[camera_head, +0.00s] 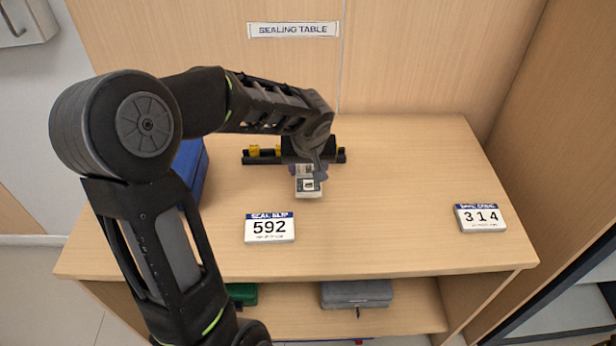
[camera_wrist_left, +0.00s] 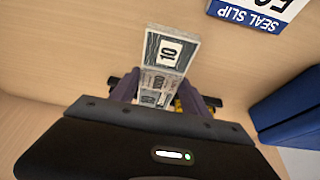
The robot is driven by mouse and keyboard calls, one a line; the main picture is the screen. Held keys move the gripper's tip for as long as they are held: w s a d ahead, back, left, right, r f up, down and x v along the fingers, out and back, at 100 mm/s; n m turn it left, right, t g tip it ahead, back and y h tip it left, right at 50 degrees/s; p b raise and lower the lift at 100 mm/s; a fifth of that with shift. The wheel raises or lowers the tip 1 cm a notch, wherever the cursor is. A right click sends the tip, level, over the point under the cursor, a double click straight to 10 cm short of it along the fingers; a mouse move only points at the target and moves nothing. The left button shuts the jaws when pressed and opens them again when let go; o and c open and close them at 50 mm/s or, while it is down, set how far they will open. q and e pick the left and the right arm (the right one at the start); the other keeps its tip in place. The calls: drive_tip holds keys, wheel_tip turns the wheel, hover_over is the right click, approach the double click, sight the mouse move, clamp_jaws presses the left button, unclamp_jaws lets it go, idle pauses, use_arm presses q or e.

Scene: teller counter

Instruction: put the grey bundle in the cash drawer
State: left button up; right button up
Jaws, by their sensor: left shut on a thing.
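The grey bundle (camera_head: 309,186) is a small grey and white block of notes near the middle of the table. In the left wrist view it shows as a printed bundle (camera_wrist_left: 166,54) marked 10, and more printed paper shows between the fingers. My left gripper (camera_head: 312,172) reaches down over it from behind, shut on it. In the left wrist view the fingers (camera_wrist_left: 160,95) lie on either side of the paper. I cannot tell whether the bundle is clear of the table. No open cash drawer is recognisable. My right gripper is not in view.
A black rack (camera_head: 262,157) with yellow pieces stands behind the bundle. A 592 seal slip card (camera_head: 270,228) and a 314 card (camera_head: 481,218) lie on the table (camera_head: 400,180). A blue box (camera_head: 193,170) is left. Grey (camera_head: 357,294) and green (camera_head: 243,293) boxes sit on the shelf below.

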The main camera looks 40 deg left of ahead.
sight(309, 172)
use_arm(q)
wheel_tip(309, 172, up, 5)
drive_tip(key=shift+r, duration=0.2)
idle(0.6)
drive_tip(key=w+d+m+h, duration=0.1)
drive_tip(key=w+d+m, duration=0.1)
drive_tip(key=d, duration=0.6)
drive_tip(key=w+d+f+m+t+h, duration=0.1)
drive_tip(key=w+d+m, duration=0.1)
drive_tip(key=d+m, duration=0.3)
drive_tip(key=d, duration=0.4)
drive_tip(key=shift+d+h, duration=0.2)
drive_tip(key=shift+h, duration=0.2)
drive_tip(key=shift+w, duration=0.1)
